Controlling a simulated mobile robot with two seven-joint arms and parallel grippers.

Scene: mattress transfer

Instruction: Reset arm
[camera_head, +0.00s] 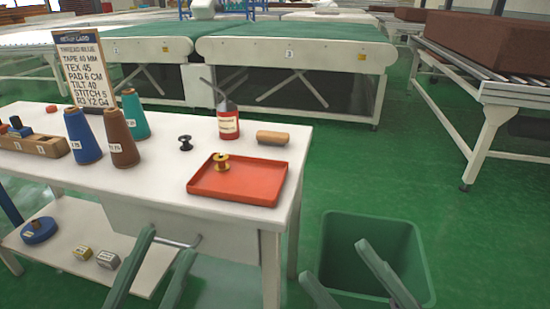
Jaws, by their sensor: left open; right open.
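My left gripper (168,243) shows at the bottom of the head view, its two green fingers spread apart with nothing between them. It is in front of the white workbench (250,140), near a metal handle on the bench front. My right gripper (334,260) shows at the bottom, further right, also open and empty. Its fingers overlap the view of a green bin (375,235) on the floor. The rest of both arms is outside the view.
Conveyors stand behind. Green floor (480,240) at right is free.

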